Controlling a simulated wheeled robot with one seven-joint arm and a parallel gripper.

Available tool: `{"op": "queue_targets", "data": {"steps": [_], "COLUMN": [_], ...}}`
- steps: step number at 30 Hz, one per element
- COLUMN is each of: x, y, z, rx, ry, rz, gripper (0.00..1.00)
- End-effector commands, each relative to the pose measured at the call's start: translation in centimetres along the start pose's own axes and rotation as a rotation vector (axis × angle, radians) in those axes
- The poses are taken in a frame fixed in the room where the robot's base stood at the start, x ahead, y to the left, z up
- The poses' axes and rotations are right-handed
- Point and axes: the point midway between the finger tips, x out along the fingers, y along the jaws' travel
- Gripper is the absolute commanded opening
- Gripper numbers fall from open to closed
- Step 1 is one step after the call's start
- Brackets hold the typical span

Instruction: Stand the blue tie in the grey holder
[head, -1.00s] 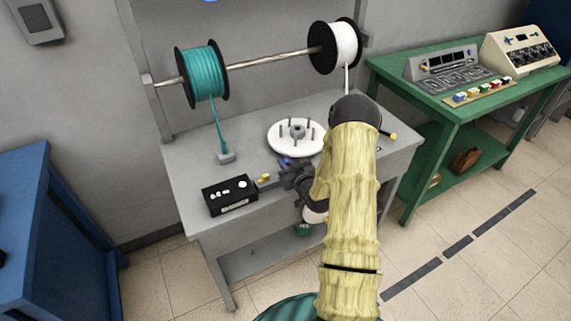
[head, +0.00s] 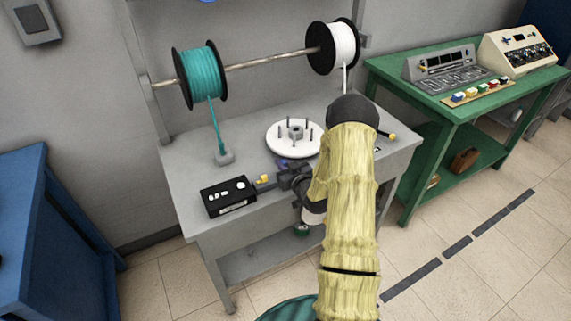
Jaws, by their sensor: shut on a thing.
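My gripper (head: 284,176) is low over the front middle of the grey bench, between the black box and the white disc. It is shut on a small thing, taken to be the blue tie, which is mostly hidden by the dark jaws. A small grey block with a yellow piece (head: 263,179) lies just left of the jaws. I cannot tell whether this block is the grey holder. Another small grey block (head: 225,158) stands further back at the foot of the teal strand.
The grey bench (head: 190,160) carries a black box (head: 228,196) and a white disc with pegs (head: 293,138). A teal spool (head: 201,76) and a white spool (head: 334,46) hang on a rod above. A green table (head: 450,113) stands at the right.

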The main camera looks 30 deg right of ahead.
Motion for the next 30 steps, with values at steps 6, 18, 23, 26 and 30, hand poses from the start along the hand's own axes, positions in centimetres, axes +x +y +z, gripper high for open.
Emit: {"op": "queue_targets", "data": {"steps": [6,18,23,26,30], "x": [0.0,0.2,0.3,0.3,0.3], "y": [0.0,0.1,0.1,0.1,0.1], "z": [0.2,1.5,2.0,2.2,2.2], "rx": [0.000,0.000,0.000,0.000,0.000], "ry": [0.000,0.000,0.000,0.000,0.000], "rz": [0.001,0.001,0.001,0.001,0.001], "gripper": [0.00,0.00,0.00,0.00,0.00]}}
